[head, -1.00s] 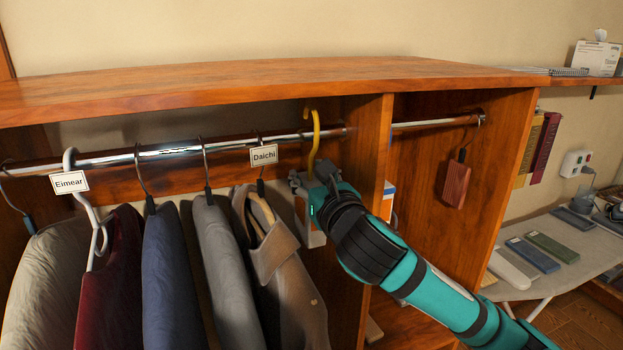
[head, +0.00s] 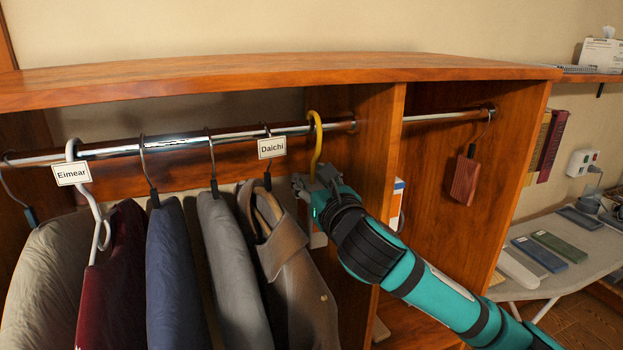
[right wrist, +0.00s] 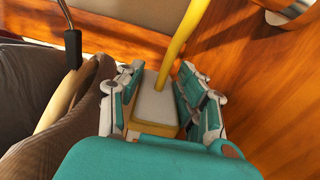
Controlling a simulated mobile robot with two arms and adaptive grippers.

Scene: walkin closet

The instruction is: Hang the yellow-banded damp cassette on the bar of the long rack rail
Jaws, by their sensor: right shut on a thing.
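The damp cassette is a pale box (head: 317,239) with a yellow hook (head: 318,145) on top. The hook's curve is at the long rack rail's bar (head: 292,130), right of the Daichi tag, and looks to be over it; contact cannot be told. My right gripper (head: 316,188) is shut on the cassette, just below the bar, and hides much of it. In the right wrist view the cassette (right wrist: 156,103) sits between the fingers (right wrist: 160,95), with a yellow band at its near end. My left gripper is not in view.
Several garments hang left of the cassette; the brown coat (head: 285,255) is closest. A wooden divider (head: 378,150) stands close on the right. Beyond it, a short rail (head: 440,117) carries a reddish block (head: 465,180). The wooden top (head: 280,80) is above the rail.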

